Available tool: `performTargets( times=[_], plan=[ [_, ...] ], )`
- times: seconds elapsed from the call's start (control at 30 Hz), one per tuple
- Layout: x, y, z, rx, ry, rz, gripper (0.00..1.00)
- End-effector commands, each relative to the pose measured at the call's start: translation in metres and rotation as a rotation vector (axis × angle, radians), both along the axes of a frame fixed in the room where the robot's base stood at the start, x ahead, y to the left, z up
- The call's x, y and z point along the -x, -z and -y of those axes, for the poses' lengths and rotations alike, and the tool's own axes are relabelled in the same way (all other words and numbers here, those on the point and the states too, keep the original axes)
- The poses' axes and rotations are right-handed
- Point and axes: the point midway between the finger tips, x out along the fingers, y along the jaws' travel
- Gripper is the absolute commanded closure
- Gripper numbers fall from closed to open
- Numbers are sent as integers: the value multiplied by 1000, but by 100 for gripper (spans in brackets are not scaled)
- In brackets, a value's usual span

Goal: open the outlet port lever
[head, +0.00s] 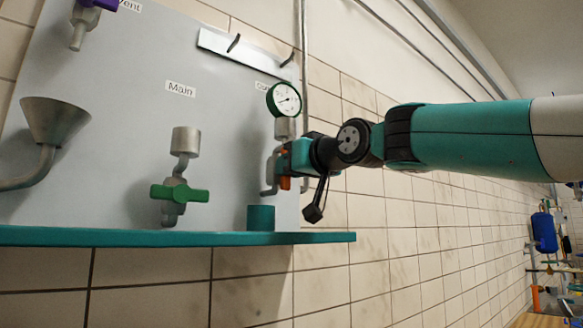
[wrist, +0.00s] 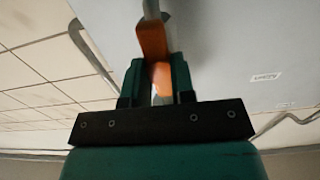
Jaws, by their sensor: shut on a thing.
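An orange lever (head: 285,183) sits on the pipe fitting under the gauge, at the right edge of the grey panel. My gripper (head: 284,162) is at this fitting and covers much of it. In the wrist view the orange lever (wrist: 153,42) runs between the two teal fingers of my gripper (wrist: 159,72), which are shut on it. The label above the gauge is partly hidden, so I cannot read it in full.
A round gauge (head: 284,99) stands just above my gripper. A green lever (head: 180,194) is under the "Main" label, and a purple lever (head: 101,4) is at top left. A funnel (head: 54,121) is at left. A teal cup (head: 261,217) stands on the teal shelf (head: 150,237).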

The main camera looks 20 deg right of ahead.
Motion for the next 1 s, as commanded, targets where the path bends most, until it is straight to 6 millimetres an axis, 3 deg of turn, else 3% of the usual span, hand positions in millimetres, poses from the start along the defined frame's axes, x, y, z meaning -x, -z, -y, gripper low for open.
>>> performTargets(
  times=[0.07, 0.1, 0.2, 0.47, 0.63, 1.0],
  plan=[
    [-1, 4, 0, 0, 1, -12, 100],
    [-1, 4, 0, 0, 1, -12, 72],
    [-1, 4, 0, 0, 0, -9, 51],
    [0, 2, 0, 0, 0, -4, 51],
    [12, 3, 5, -1, 2, 0, 51],
    [96, 6, 34, 0, 8, 2, 51]
  ],
)
